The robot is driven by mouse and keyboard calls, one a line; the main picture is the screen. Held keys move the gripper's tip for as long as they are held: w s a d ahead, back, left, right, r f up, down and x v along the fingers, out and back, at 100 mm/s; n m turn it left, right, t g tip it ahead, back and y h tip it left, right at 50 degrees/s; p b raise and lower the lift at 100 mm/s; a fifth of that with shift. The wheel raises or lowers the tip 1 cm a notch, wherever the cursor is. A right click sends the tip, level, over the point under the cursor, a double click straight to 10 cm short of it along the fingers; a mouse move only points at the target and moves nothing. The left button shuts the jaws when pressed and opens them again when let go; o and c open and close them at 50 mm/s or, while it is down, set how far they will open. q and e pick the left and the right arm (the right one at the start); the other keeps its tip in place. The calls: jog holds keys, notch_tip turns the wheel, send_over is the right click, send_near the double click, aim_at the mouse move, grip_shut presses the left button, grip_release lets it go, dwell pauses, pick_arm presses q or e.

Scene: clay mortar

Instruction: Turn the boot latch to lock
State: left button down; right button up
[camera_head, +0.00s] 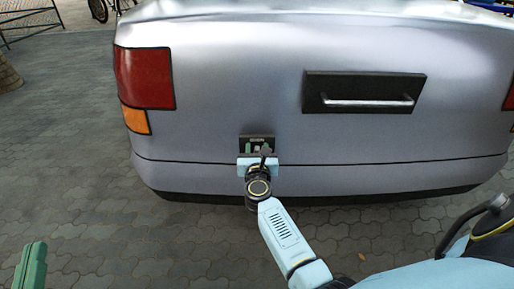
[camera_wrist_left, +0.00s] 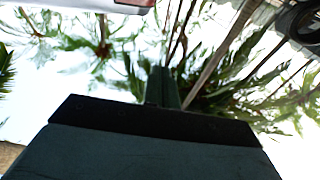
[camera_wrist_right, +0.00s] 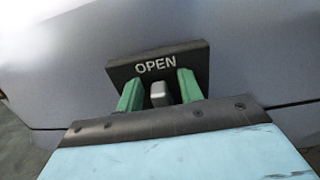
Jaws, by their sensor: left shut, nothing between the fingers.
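The plate (camera_head: 258,139) also shows low on the silver car's rear in the head view. My right gripper (camera_wrist_right: 160,84) is open, with one green finger on each side of the knob and a narrow gap showing beside it. In the head view the right gripper (camera_head: 258,150) is at the plate, partly hiding the knob. My left gripper (camera_head: 31,267) is at the lower left, away from the car; its fingers are together and empty in the left wrist view (camera_wrist_left: 163,87).
The silver car's rear (camera_head: 220,75) fills the upper head view. A black panel with a metal bar handle (camera_head: 366,101) is right of the latch. A red and orange tail light (camera_head: 144,80) is at left. Grey paving (camera_head: 120,240) is clear at lower left.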

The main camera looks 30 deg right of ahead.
pick_arm(q)
jog(key=shift+r, duration=0.1)
pick_arm(e)
grip_shut()
dwell(0.3)
